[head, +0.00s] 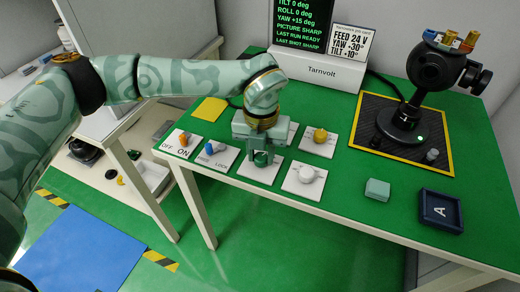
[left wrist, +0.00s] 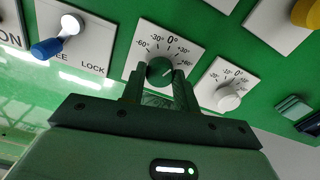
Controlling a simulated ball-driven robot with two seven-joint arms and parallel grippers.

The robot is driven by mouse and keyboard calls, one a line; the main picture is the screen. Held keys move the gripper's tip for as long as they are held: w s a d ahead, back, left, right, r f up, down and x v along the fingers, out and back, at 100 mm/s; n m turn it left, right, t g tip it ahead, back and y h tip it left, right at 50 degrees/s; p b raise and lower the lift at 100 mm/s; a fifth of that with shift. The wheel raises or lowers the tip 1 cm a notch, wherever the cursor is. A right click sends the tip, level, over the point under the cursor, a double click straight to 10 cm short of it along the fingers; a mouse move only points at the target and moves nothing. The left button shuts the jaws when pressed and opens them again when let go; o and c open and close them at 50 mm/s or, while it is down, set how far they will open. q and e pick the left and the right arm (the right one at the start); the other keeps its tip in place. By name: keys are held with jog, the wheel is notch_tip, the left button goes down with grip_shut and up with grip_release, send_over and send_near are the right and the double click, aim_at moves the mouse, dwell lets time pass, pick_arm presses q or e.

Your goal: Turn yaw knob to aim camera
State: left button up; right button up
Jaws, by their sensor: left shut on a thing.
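My left gripper (head: 261,151) points down at the panel, shut on the green knob (head: 261,159). In the left wrist view the fingers of the left gripper (left wrist: 160,88) stand on both sides of the green knob (left wrist: 160,70). Its white plate (left wrist: 190,50) has a scale from -60° to +60°; the knob's pointer is hard to read. The screen (head: 302,22) reads TILT 0, ROLL 0, YAW +15 deg and PICTURE SHARP. The job card (head: 350,42) reads FEED 24 V, YAW +30°, TILT +10°. The black gimbal camera (head: 435,72) stands on a mat at the right. My right gripper is not in view.
A white knob (head: 306,174) and a yellow knob (head: 320,135) sit close beside. An orange switch (head: 183,138) labelled OFF/ON and a blue lever (head: 211,148) marked LOCK are at the left. A teal block (head: 377,189) and a dark tray (head: 441,211) lie at the right.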

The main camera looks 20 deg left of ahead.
pick_arm(q)
jog(key=shift+r+m+p, duration=0.35)
jog(key=shift+m+p, duration=0.85)
jog(key=shift+p, duration=0.05)
jog(key=shift+m+p, duration=0.65)
jog(key=shift+m, duration=0.15)
jog(key=shift+f+m+p, duration=0.25)
jog(key=shift+m+p, duration=0.85)
jog(key=shift+m, duration=0.4)
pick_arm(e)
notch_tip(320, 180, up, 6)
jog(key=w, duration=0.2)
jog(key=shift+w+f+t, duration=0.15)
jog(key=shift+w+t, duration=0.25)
pick_arm(q)
jog(key=o, duration=1)
jog(key=shift+c, duration=0.2)
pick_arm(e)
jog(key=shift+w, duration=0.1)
